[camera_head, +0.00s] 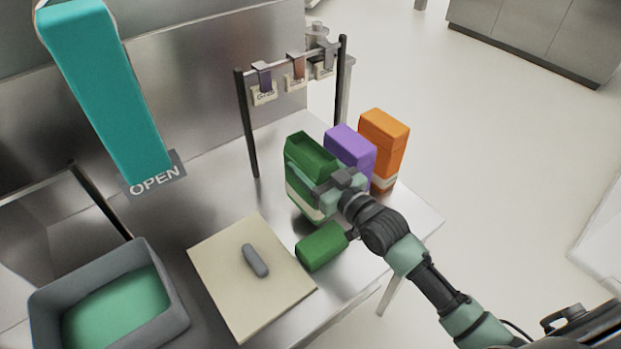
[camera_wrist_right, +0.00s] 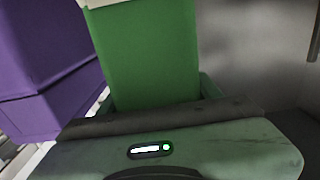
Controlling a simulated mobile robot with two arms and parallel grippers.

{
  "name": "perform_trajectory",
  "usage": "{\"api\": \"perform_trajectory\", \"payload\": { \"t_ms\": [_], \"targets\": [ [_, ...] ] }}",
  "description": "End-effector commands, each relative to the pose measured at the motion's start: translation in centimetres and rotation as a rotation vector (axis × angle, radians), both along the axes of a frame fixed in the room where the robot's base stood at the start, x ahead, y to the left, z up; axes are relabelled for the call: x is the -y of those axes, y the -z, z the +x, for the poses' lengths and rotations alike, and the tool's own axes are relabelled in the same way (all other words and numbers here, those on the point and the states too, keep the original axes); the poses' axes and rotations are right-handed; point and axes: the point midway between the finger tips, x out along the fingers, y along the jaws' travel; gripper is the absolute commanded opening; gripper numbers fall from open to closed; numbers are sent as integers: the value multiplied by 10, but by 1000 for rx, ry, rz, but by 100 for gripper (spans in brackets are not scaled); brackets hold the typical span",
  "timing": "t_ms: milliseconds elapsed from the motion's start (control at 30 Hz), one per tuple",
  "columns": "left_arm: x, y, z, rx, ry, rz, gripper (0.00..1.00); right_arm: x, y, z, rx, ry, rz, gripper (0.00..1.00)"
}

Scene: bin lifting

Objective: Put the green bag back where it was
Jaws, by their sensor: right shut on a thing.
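The green bag (camera_head: 299,178) is an open-topped, box-like green bag with a pale band low on its side. It is at the right part of the steel table, left of the purple bag. My right gripper (camera_head: 325,190) is shut on the green bag at its near right side. The bag looks slightly tilted, and I cannot tell whether its base touches the table. In the right wrist view the green bag (camera_wrist_right: 150,55) fills the middle, in front of the gripper. My left gripper is not in view.
A purple bag (camera_head: 351,148) and an orange bag (camera_head: 384,140) stand to the right. A green block (camera_head: 321,246) lies just in front. A cutting board (camera_head: 215,258) holds a grey object (camera_head: 255,261). A grey bin (camera_head: 111,264) stands left. A tag rack (camera_head: 249,125) rises behind.

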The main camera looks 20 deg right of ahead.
Motion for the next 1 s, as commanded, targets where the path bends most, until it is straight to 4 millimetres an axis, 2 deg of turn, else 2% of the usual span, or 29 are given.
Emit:
{"api": "perform_trajectory", "payload": {
  "t_ms": [167, 433, 833, 867, 933, 1000],
  "targets": [
    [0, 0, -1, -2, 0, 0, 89, 0, 13, 1, 5, -1, 1, 7],
    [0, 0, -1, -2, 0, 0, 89, 0, 46, 1, 4, 0, 0, 7],
    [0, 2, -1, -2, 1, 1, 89, 0, 52, 1, 6, 0, 1, 7],
    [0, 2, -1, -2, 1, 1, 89, 0, 54, 0, 1, 0, -1, 66],
    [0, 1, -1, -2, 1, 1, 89, 0, 54, 0, 1, 0, -1, 85],
    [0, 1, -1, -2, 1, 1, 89, 0, 54, 0, 1, 0, -1, 85]
  ]
}}
